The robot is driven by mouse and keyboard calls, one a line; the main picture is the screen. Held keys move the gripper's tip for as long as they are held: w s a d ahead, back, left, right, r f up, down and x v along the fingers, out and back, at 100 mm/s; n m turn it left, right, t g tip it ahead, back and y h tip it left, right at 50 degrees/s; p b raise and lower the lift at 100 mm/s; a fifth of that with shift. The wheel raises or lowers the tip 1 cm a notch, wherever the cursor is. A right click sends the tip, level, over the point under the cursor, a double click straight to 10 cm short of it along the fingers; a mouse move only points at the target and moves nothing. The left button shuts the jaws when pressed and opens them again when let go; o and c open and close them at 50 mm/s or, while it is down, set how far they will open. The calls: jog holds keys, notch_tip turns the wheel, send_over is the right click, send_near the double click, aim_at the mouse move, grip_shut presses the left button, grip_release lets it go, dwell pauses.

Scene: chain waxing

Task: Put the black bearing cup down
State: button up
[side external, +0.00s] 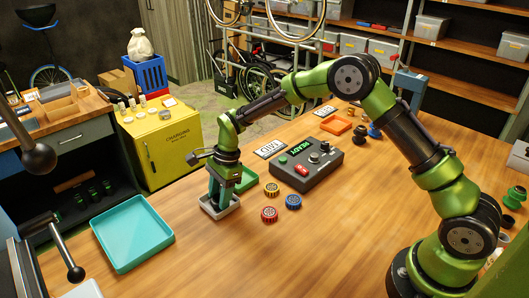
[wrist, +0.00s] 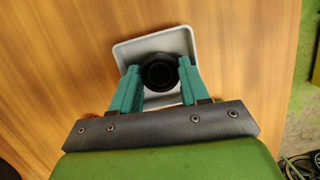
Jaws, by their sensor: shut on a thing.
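The black bearing cup (wrist: 159,72) is a round black ring-shaped piece between my gripper's two teal fingers in the wrist view. My gripper (wrist: 160,82) is shut on it. Behind the cup in that view is a light grey tray (wrist: 128,52). In the side view my gripper (side external: 222,203) points down over the same small grey tray (side external: 207,211), near the left part of the wooden table. The cup is mostly hidden by the fingers there. I cannot tell whether the cup touches the tray floor.
Red (side external: 269,214), blue (side external: 293,201) and yellow (side external: 271,189) round pieces lie to the right. A dark control box (side external: 306,163) stands beyond them. A large teal tray (side external: 132,232) is at left. The front table (side external: 300,260) is clear.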

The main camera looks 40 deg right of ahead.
jog(key=o, duration=0.9)
jog(key=s+d+r+n+t, duration=0.1)
jog(key=s+d+r, duration=0.1)
jog(key=r, duration=0.7)
jog(key=s+d+r+n, duration=0.1)
jog(key=s+d+r, duration=0.15)
jog(key=r, duration=0.55)
jog(key=s+d+r+n+t, duration=0.25)
jog(key=s+r+n, duration=0.25)
jog(key=s+r, duration=0.25)
jog(key=s+d+n+t, duration=0.1)
jog(key=s+n, duration=0.1)
jog(key=s, duration=0.3)
jog(key=s+d+n+t, duration=0.1)
jog(key=s+n, duration=0.2)
jog(key=s, duration=0.2)
jog(key=s+d+f+n+t+h, duration=0.1)
jog(key=s+d+n, duration=0.1)
jog(key=s, duration=0.3)
jog(key=shift+s+n+t, duration=0.15)
jog(key=shift+n+t, duration=0.1)
jog(key=shift+n, duration=0.25)
